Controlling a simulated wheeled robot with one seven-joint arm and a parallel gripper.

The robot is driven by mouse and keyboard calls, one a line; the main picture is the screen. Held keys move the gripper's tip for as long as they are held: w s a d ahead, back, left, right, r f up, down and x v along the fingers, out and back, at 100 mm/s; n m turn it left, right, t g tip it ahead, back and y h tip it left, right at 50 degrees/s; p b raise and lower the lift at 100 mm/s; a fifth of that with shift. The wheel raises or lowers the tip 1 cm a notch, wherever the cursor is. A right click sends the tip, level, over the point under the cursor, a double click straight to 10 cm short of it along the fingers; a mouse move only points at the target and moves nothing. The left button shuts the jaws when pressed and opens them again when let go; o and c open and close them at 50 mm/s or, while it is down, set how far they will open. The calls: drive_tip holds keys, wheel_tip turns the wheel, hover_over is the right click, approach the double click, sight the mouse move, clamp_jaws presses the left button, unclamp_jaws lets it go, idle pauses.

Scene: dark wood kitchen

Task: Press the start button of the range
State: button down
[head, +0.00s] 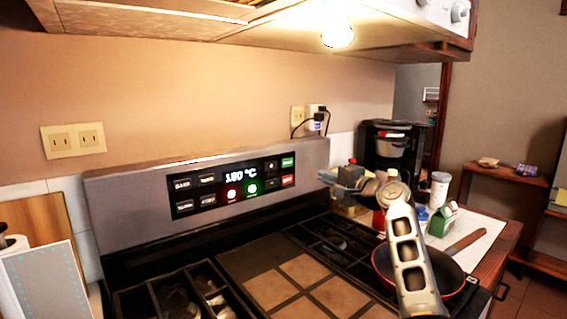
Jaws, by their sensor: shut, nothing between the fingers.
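The range's back panel (105,205) stands along the wall, with a black control display (213,206) showing a lit 180 °C. At the display's upper right is a green button (287,162), with a red button (288,180) below it. A round red light and a round green light (251,187) glow lower in the middle. The labels are too small to read surely, but the green button looks like the start button. My gripper (324,176) is shut and empty, to the right of the buttons and apart from them in the picture, pointing left.
The stove top (290,285) with black grates lies below the panel. A red-rimmed pan (452,272) sits on the right, partly behind my arm. A coffee maker (390,145) and several bottles stand behind my arm. A hood (250,25) hangs above.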

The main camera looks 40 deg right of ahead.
drive_tip(key=shift+w, duration=0.2)
drive_tip(key=p, duration=0.1)
approach(288, 163)
drive_tip(key=w, duration=0.5)
drive_tip(key=shift+a+r, duration=0.1)
drive_tip(key=shift+w, duration=0.95)
